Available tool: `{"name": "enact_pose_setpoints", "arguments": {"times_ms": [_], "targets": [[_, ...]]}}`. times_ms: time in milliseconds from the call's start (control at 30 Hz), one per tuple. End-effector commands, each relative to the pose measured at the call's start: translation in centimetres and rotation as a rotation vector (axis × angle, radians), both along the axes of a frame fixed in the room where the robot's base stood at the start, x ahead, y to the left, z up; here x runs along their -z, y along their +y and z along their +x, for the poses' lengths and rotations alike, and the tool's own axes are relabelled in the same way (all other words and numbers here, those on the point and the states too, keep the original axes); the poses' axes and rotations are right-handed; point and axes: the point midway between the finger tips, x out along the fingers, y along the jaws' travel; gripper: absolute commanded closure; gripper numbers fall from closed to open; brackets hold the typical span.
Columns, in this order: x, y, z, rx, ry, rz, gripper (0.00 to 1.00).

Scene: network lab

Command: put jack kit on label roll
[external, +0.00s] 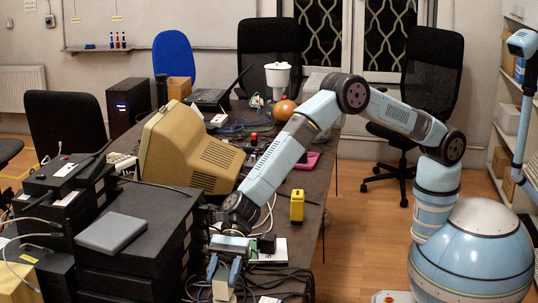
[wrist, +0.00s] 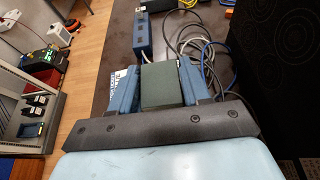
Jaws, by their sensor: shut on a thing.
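My gripper (wrist: 170,88) is shut on a dark grey-green block, which I take to be the jack kit (wrist: 168,90). The block sits between the two blue fingers, its flat face toward the wrist camera. In the external view my gripper (external: 225,272) points down at the front of the cluttered table. A small pale thing (external: 222,291) shows at its fingertips there; I cannot tell whether it is part of the held block. I cannot make out the label roll for certain in either view.
A yellow device (external: 297,206) stands right of my arm. Black stacked equipment (external: 135,235) is close on the left, and a beige monitor (external: 190,150) stands behind. Loose cables and a blue strip (wrist: 151,38) lie beyond the gripper. The table's right side has some bare room.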

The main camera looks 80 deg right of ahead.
Motion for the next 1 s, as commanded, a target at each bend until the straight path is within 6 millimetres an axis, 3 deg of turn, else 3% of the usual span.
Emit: {"name": "enact_pose_setpoints", "arguments": {"times_ms": [100, 400, 433, 500, 700, 1000], "targets": [[1.13, 0.02, -0.03, -0.002, -0.001, 0.0, 0.87], [1.3, -0.01, -0.01, 0.0, -0.001, 0.001, 0.87], [1.31, -0.02, -0.02, 0.0, -0.001, 0.0, 0.52], [1.31, -0.01, -0.02, 0.0, -0.001, 0.0, 0.45], [1.3, -0.01, -0.02, 0.0, -0.001, 0.0, 0.28], [1.05, -0.29, 0.03, 0.001, -0.001, 0.001, 0.28]]}}
